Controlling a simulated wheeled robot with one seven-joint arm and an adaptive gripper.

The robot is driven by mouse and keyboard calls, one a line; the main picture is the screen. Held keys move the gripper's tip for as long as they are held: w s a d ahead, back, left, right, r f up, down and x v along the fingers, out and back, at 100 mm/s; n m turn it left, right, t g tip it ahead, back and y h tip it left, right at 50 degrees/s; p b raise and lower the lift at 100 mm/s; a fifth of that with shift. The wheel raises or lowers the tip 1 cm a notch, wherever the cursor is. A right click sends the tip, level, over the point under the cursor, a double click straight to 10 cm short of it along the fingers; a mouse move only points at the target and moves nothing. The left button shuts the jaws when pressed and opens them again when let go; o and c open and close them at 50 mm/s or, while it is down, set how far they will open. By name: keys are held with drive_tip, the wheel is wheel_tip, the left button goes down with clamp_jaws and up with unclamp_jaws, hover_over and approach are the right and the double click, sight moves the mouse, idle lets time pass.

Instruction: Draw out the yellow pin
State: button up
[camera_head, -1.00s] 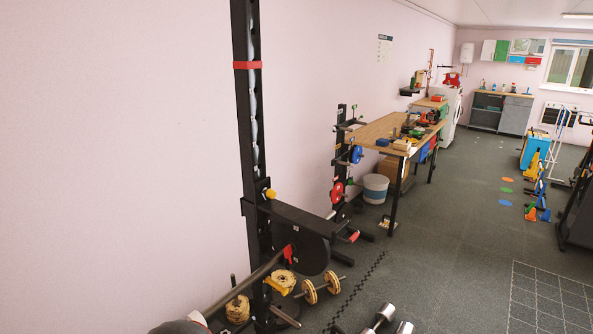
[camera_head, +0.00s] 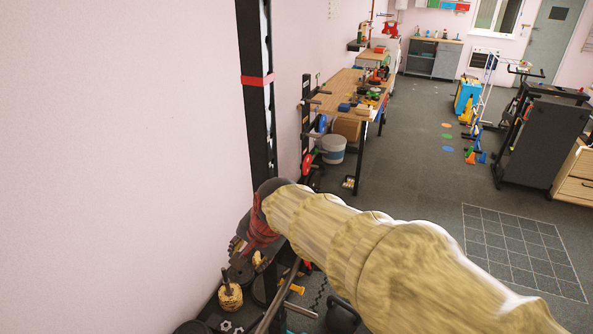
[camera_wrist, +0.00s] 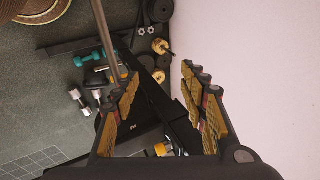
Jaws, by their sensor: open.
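The yellow pin (camera_wrist: 161,150) shows in the wrist view as a small yellow knob low in the picture, beside a black rack arm (camera_wrist: 133,128). In the head view my arm and gripper cover the spot on the black upright (camera_head: 257,120) where it sat. My gripper (camera_wrist: 160,80) is open, its two tan-padded fingers spread wide. Nothing is held between them. In the wrist view the pin appears in the gap between the lower parts of the fingers; whether it touches either cannot be told. In the head view my gripper (camera_head: 250,250) points down-left in front of the upright.
A pink wall stands close on the left. A long bar (camera_wrist: 110,40) crosses near the left finger. Weight plates and dumbbells (camera_wrist: 80,100) lie on the floor. A workbench (camera_head: 345,95) and a bucket (camera_head: 333,148) stand farther back.

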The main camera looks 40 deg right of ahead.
drive_tip(key=w+d+r+m+h+p, duration=0.1)
drive_tip(key=w+d+r+m+p, duration=0.15)
drive_tip(key=d+m+p, duration=0.65)
drive_tip(key=w+d+r+m+p, duration=0.1)
drive_tip(key=w+d+m+p, duration=0.2)
drive_tip(key=d+m+p, duration=0.7)
drive_tip(key=shift+w+d+f+n+b, duration=0.35)
drive_tip(key=shift+w+f+b, duration=0.2)
drive_tip(key=shift+f, duration=0.55)
drive_tip(key=shift+w+d+f+n+b, duration=0.3)
drive_tip(key=shift+w+f+n+b, duration=0.25)
drive_tip(key=shift+f, duration=0.55)
drive_tip(key=shift+w+d+f+n+b, duration=0.2)
drive_tip(key=shift+w+d+f+b, duration=0.35)
drive_tip(key=shift+f, duration=0.55)
drive_tip(key=shift+a, duration=0.2)
drive_tip(key=shift+c, duration=0.8)
clamp_jaws()
